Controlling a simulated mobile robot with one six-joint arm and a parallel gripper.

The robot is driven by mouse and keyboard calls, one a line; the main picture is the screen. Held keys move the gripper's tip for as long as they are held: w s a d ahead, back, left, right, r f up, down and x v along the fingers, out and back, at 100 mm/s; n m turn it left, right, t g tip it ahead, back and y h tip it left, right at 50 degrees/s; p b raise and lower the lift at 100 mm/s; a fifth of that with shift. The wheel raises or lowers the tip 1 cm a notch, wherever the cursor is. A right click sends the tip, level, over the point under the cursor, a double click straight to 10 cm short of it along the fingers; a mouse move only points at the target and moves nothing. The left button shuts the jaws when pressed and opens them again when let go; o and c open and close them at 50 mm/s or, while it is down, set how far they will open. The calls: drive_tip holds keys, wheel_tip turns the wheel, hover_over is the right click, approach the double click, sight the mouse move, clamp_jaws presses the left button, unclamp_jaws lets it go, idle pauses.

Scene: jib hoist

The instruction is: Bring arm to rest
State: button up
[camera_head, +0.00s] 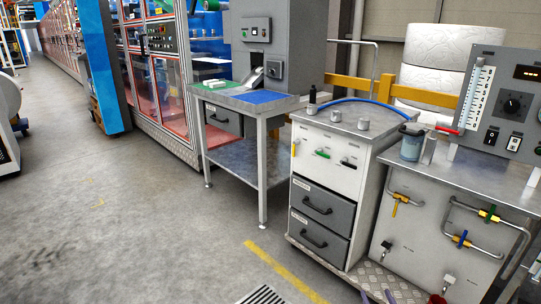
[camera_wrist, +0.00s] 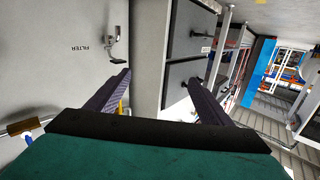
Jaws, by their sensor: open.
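My gripper (camera_wrist: 160,78) shows in the wrist view with its two dark, ribbed fingers spread apart. Nothing is between them. The fingers point toward a pale panel marked FILTER (camera_wrist: 80,49), which appears upside down, and a cabinet with dark drawers (camera_wrist: 188,35). I cannot tell the exact gap to either. In the head view, two small purplish tips at the bottom edge look like my gripper's fingertips (camera_head: 378,297). The rest of my arm is out of that view.
A drawer cart (camera_head: 335,150) stands beside a steel cabinet (camera_head: 425,220) with pipes and coloured valve handles. A control box (camera_head: 505,100) and a grey cup (camera_head: 412,142) are on top. A workbench (camera_head: 250,103) stands further left. The floor (camera_head: 130,220) at left is clear.

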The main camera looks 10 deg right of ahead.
drive_tip(key=w+a+r+g+y+p, duration=0.1)
drive_tip(key=w+a+r+g+p, duration=0.3)
drive_tip(key=a, duration=0.7)
drive_tip(key=a+r+g+p, duration=0.1)
drive_tip(key=a+r+p, duration=0.1)
drive_tip(key=a+p, duration=0.65)
drive_tip(key=s+a+f+g+p, duration=0.1)
drive_tip(key=s+a+g+p, duration=0.2)
drive_tip(key=s+a+g, duration=0.55)
drive_tip(key=s+a+r+g, duration=0.1)
drive_tip(key=s+a+g, duration=0.1)
drive_tip(key=s, duration=0.8)
drive_tip(key=s+a+r+n+g+p, duration=0.1)
drive_tip(key=s+a+g, duration=0.2)
drive_tip(key=s, duration=0.7)
drive_tip(key=s+a+r+g, duration=0.1)
drive_tip(key=s+a+g, duration=0.2)
drive_tip(key=s, duration=0.7)
drive_tip(key=shift+s+n+g+y+p, duration=0.25)
drive_tip(key=shift+n+g+y+p, duration=0.15)
drive_tip(key=shift+g, duration=0.35)
drive_tip(key=shift+a, duration=0.1)
drive_tip(key=c, duration=1)
drive_tip(key=shift+c, duration=0.5)
